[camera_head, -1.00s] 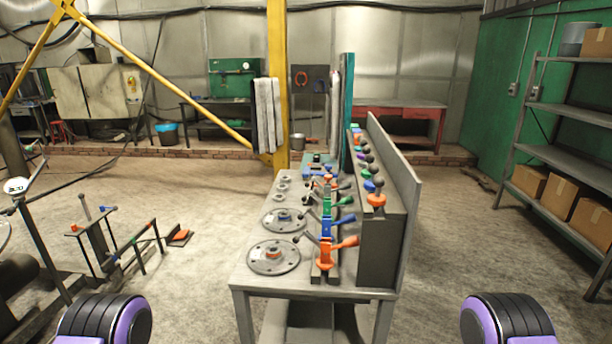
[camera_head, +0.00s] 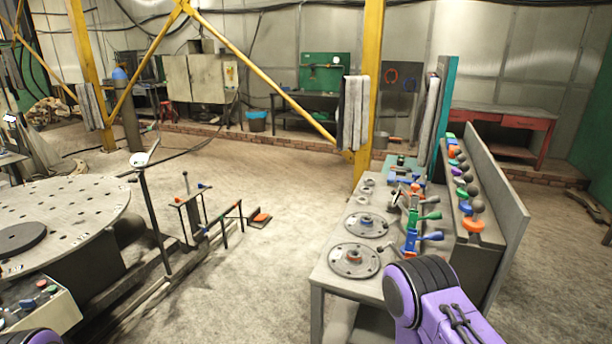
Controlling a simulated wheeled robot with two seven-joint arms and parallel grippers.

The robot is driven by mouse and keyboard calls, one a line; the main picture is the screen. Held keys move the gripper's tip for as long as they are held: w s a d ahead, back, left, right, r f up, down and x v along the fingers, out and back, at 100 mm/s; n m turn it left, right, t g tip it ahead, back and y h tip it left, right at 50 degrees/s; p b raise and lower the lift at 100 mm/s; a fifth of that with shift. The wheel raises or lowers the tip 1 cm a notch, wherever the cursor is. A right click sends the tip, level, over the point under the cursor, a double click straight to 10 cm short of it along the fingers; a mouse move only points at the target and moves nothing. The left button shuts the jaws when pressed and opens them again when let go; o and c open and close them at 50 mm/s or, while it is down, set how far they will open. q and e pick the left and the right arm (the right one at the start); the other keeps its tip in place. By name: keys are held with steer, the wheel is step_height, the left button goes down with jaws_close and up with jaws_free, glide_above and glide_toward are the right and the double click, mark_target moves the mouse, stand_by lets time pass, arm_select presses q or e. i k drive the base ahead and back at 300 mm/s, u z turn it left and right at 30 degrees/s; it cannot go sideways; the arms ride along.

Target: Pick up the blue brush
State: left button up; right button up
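I cannot make out a blue brush for certain. Small blue things show in the head view: a blue lever part (camera_head: 429,237) on the workbench (camera_head: 335,286), and a blue item (camera_head: 403,181) at the bench's far end, too small to identify. A purple and black part of my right arm is at the lower right, over the near end of the bench. A bit of my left arm shows at the bottom left corner. Neither gripper is in view.
A round perforated table (camera_head: 85,205) and a button box (camera_head: 45,303) stand at the left. A low metal frame (camera_head: 215,217) stands on the floor mid-left. A yellow post (camera_head: 370,100) rises behind the bench. The floor left of the bench is mostly clear.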

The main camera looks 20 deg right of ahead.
mark_target(391, 176)
steer(key=u, duration=0.6)
steer(key=i, duration=3.45)
steer(key=z, duration=2.6)
